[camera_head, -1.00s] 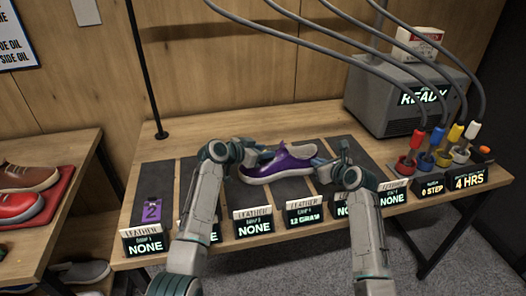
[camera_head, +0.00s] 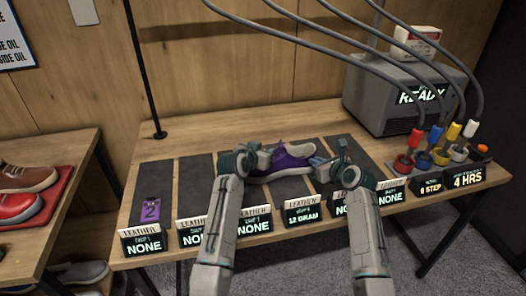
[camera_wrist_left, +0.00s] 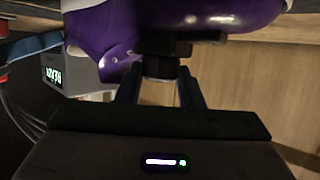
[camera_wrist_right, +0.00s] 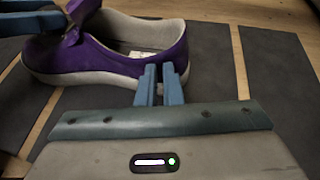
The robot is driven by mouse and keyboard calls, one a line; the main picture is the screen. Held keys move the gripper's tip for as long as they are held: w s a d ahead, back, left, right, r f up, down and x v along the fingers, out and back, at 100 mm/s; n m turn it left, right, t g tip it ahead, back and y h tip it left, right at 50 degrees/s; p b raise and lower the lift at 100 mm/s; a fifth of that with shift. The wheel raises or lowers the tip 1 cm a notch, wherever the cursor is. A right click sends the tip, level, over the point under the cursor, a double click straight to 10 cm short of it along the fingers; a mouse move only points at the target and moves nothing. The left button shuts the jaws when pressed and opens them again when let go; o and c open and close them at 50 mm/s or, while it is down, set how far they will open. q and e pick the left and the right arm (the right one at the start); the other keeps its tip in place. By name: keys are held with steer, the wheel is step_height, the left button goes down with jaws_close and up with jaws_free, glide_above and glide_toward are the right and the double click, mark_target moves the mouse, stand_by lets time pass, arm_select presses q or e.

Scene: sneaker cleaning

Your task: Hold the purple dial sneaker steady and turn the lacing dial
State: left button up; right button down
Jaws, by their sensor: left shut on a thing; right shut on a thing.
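The purple sneaker (camera_head: 291,162) with a pale sole lies on a dark mat on the bench. My left gripper (camera_head: 268,154) is at its left, upper side. In the left wrist view its fingers (camera_wrist_left: 162,84) close on a black dial (camera_wrist_left: 162,66) beside the purple upper (camera_wrist_left: 200,16). My right gripper (camera_head: 322,163) is at the sneaker's right end. The exact contact there is partly hidden by the fingers.
Leather label displays (camera_head: 254,221) line the bench's front edge. A grey machine (camera_head: 405,95) reading READY stands at the back right, with cables overhead. Coloured applicators in cups (camera_head: 438,155) stand at the right. A purple tag (camera_head: 151,211) lies at the left.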

arm_select(q)
steer(key=o, duration=1)
steer(key=v, duration=0.7)
steer(key=shift+s, duration=0.25)
